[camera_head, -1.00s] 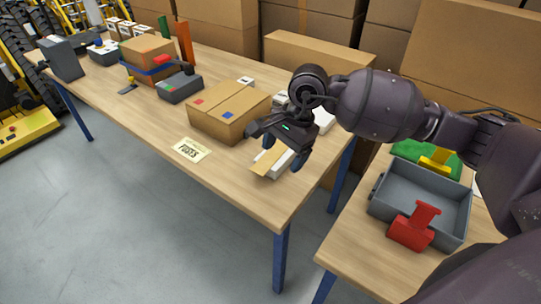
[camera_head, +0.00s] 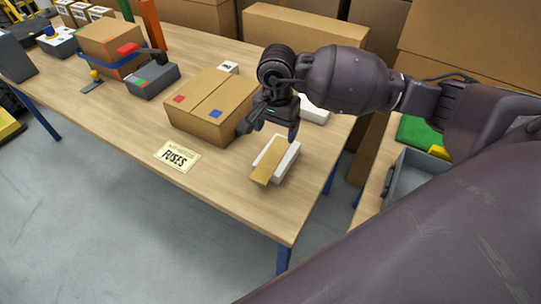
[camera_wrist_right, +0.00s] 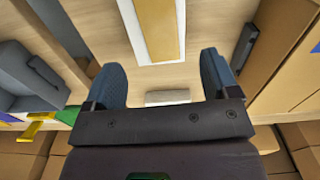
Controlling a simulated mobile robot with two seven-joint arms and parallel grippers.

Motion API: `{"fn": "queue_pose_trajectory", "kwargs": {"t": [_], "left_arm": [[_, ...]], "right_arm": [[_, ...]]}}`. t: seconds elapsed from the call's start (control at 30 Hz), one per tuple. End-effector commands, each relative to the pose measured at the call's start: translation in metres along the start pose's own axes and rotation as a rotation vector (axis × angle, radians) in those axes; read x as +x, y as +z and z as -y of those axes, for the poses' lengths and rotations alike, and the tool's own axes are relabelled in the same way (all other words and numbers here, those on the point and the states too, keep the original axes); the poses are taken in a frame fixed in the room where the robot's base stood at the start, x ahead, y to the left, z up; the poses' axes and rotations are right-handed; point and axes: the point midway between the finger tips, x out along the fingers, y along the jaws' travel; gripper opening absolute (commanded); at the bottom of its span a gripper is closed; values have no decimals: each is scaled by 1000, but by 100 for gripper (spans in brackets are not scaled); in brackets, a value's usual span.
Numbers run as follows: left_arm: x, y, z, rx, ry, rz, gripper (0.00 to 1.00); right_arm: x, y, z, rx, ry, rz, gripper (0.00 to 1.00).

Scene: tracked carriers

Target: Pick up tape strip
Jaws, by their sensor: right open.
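The tan tape strip (camera_head: 267,165) lies on a white block (camera_head: 289,162) near the right front corner of the workbench, its near end sticking out past the block. In the right wrist view the strip (camera_wrist_right: 160,22) runs along the middle of the white block (camera_wrist_right: 127,20), just beyond the fingertips. My right gripper (camera_head: 268,128) is open, with nothing between its blue-tipped fingers (camera_wrist_right: 160,72). It is just behind the strip and apart from it. My left gripper is out of view.
A cardboard box (camera_head: 213,103) with red and blue patches stands left of my right gripper. A "FUSES" label (camera_head: 177,156) lies on the workbench (camera_head: 215,180). A grey scanner-like device (camera_head: 152,80) stands farther left. A grey tray (camera_head: 408,172) is on another table at right.

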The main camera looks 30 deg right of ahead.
Motion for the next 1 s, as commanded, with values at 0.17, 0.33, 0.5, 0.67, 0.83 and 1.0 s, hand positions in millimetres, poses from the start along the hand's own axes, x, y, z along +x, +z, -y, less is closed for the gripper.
{"fn": "queue_pose_trajectory", "kwargs": {"t": [0.17, 0.33, 0.5, 0.67, 0.83, 1.0], "left_arm": [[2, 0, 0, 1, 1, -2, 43], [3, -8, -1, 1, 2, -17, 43], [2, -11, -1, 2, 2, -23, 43], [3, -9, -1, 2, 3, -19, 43], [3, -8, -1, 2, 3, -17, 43], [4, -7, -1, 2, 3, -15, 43]], "right_arm": [[16, 0, 0, 1, 1, 0, 81], [28, 0, -1, 1, 1, 3, 81], [52, -2, -3, 2, 2, 4, 81], [67, -3, -2, 1, 1, 2, 81], [69, -3, -2, 0, -1, 1, 81], [69, -3, -2, 1, -1, 0, 73]]}}
